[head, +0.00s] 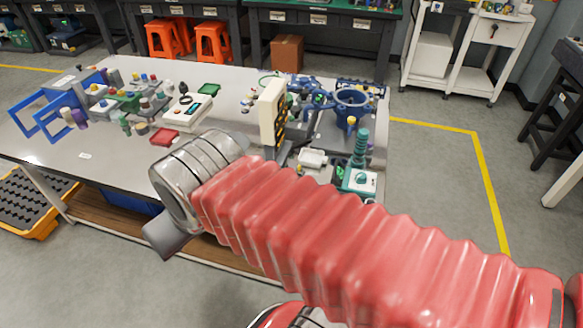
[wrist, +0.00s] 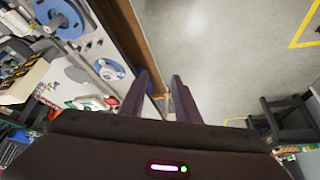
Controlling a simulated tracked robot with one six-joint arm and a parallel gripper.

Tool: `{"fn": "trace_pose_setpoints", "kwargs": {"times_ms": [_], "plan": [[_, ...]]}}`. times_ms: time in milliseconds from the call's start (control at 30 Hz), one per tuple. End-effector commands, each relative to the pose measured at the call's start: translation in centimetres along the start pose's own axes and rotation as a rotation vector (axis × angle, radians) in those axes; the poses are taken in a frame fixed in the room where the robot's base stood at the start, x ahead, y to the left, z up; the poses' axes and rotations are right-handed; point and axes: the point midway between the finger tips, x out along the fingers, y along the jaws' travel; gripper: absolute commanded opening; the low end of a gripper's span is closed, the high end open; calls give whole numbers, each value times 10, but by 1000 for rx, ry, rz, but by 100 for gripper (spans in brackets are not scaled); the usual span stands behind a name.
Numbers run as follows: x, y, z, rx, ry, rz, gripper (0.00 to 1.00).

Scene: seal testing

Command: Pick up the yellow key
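I cannot make out a yellow key for certain in either view. Small yellow parts show among the items on the grey workbench (head: 230,83), but they are too small to tell apart. My red-sleeved arm crosses the head view and hides the bench's front right part. In the wrist view, my gripper (wrist: 161,76) has its two dark fingers apart with nothing between them. It points past the bench edge toward the floor, with bench items to its left.
The bench holds an upright white-and-yellow panel (head: 271,112), a blue ring-shaped fixture (head: 352,101), a teal-knobbed box (head: 360,181) and a red block (head: 164,137). A blue frame (head: 37,119) stands at the left end. Floor (head: 430,165) is clear to the right.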

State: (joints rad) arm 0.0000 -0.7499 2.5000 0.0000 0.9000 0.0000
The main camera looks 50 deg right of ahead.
Motion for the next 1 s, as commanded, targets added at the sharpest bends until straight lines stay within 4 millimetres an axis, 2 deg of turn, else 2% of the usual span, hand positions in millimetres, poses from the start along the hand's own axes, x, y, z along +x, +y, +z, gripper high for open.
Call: {"fn": "trace_pose_setpoints", "kwargs": {"times_ms": [367,567,767,1000], "plan": [[0,0,0,0,0,0,29],[2,8,-11,-11,-18,5,29],[8,38,-37,-45,-63,14,29],[24,83,-73,-100,-119,6,29]]}}
